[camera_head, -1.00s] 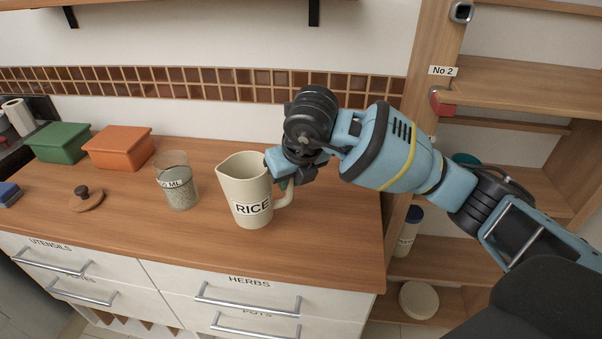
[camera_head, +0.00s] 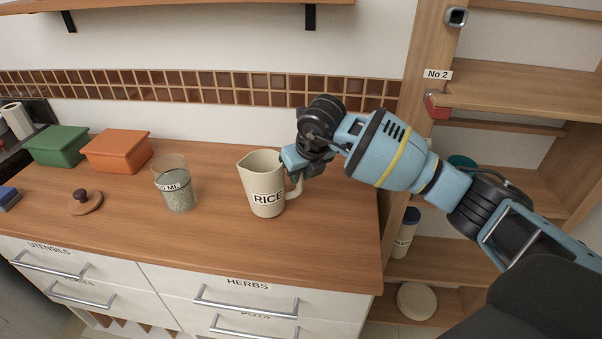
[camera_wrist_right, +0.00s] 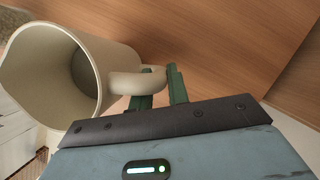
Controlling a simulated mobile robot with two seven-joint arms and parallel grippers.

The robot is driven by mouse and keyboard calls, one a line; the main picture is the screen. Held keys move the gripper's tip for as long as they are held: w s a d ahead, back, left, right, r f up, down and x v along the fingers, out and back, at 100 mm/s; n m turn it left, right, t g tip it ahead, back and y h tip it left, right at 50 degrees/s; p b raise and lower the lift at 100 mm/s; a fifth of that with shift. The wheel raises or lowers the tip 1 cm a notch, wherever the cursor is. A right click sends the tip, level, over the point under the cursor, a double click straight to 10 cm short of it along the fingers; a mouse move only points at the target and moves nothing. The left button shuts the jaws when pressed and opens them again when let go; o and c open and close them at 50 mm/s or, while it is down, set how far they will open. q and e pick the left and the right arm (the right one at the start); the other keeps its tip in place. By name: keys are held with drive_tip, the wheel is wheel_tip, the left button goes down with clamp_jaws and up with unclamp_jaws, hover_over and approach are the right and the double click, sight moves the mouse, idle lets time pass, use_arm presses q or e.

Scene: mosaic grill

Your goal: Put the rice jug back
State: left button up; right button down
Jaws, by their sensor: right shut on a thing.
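The cream rice jug (camera_head: 262,180), labelled RICE, is upright at the counter's right part in the head view. I cannot tell whether its base touches the counter. My right gripper (camera_head: 296,174) is at the jug's right side, shut on its handle. In the right wrist view the jug (camera_wrist_right: 110,55) shows its open mouth, and the green fingers of my right gripper (camera_wrist_right: 160,88) close around the handle (camera_wrist_right: 138,80). My left gripper is not in view.
A glass measuring cup (camera_head: 176,190) stands left of the jug. Orange (camera_head: 117,152) and green (camera_head: 57,147) boxes and a wooden lid (camera_head: 86,204) are further left. A wooden shelf unit (camera_head: 520,85) labelled No 2 stands at right, holding a container (camera_head: 406,232) and a round pale thing (camera_head: 416,301).

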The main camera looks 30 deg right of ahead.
drive_tip(key=shift+f, duration=0.2)
drive_tip(key=c, duration=1.3)
unclamp_jaws()
drive_tip(key=shift+f, duration=0.1)
drive_tip(key=shift+c, duration=0.2)
drive_tip(key=shift+r, duration=0.4)
drive_tip(key=v, duration=1.1)
drive_tip(key=shift+s+r+p, duration=0.25)
drive_tip(key=shift+p, duration=0.05)
